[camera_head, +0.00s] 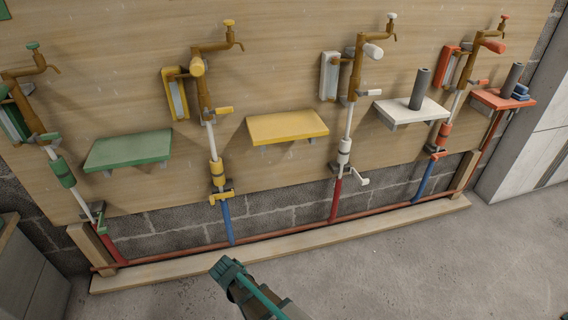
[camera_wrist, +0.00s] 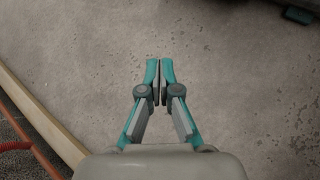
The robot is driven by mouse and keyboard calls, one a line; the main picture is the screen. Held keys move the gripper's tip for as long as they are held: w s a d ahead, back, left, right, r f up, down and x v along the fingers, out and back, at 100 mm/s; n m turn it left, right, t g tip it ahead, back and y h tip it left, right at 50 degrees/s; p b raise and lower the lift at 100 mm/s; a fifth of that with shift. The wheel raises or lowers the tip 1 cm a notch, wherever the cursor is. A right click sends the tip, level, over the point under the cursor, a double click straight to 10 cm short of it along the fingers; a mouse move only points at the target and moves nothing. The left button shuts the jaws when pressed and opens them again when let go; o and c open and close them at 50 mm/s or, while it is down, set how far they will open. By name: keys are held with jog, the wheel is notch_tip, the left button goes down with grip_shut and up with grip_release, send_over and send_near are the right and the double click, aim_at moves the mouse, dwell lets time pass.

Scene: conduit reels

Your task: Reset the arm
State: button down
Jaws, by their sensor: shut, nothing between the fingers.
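My gripper (camera_wrist: 160,78) is shut and empty in the wrist view, its teal fingers together above the bare concrete floor. In the head view my gripper (camera_head: 227,266) shows at the bottom centre, in front of the long wooden beam at the foot of the wall. It looks apart from everything on the wall, and the arm reaches in from the bottom edge.
A wooden wall panel carries pipes with taps and a green shelf (camera_head: 128,150), yellow shelf (camera_head: 286,127), white shelf (camera_head: 411,109) and red shelf (camera_head: 490,101). Grey cylinders stand on the white and red shelves. A red pipe (camera_head: 290,233) runs low. Floor (camera_head: 430,260) is clear at right.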

jog(key=s+d+r+m+g+y, duration=0.1)
jog(key=s+d+m+g+y, duration=0.3)
jog(key=d, duration=0.6)
jog(key=s+d+r+m+g+y, duration=0.15)
jog(key=s+d+m+y, duration=0.25)
jog(key=s+d, duration=0.45)
jog(key=s+d+r+t+p, duration=0.1)
jog(key=r+p, duration=0.6)
jog(key=p, duration=1)
jog(key=s+d+r+t+p, duration=0.1)
jog(key=r+p, duration=0.6)
jog(key=p, duration=1)
jog(key=shift+s+r+t+p, duration=0.35)
jog(key=shift+s+t, duration=0.3)
jog(key=shift+s, duration=0.45)
